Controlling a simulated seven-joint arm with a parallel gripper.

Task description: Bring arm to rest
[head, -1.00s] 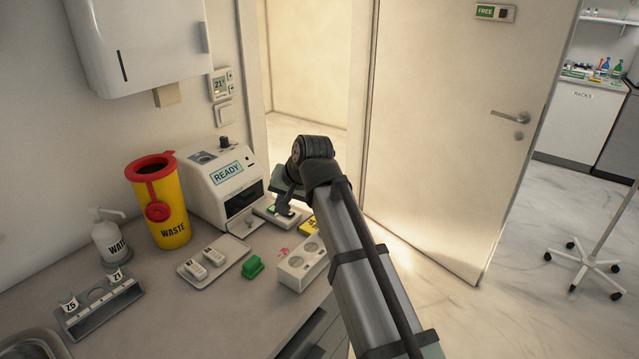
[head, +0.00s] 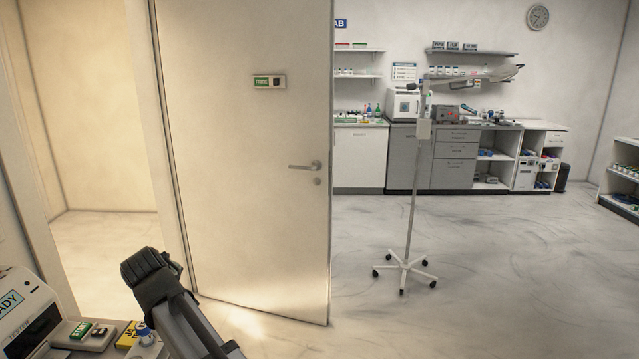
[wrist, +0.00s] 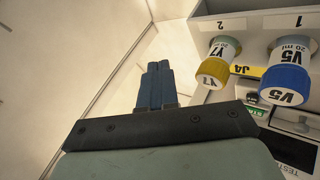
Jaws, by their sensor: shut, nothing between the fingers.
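My gripper shows in the wrist view (wrist: 157,85), its two dark fingers pressed together with nothing between them. It is beside the bench, to the left of a white rack (wrist: 232,27) there, and apart from it. The rack holds a vial with a yellow cap (wrist: 212,72) and a vial with a blue cap (wrist: 287,84), with a yellow label between them. In the head view my arm comes up from the bottom at the lower left, and my gripper's fingers are hidden there.
The tester (head: 27,318) and a START button pad (head: 82,334) stand on the bench at lower left. An open door (head: 245,150) stands beyond my arm. A wheeled stand (head: 410,200) is on the floor to the right. Floor around it is clear.

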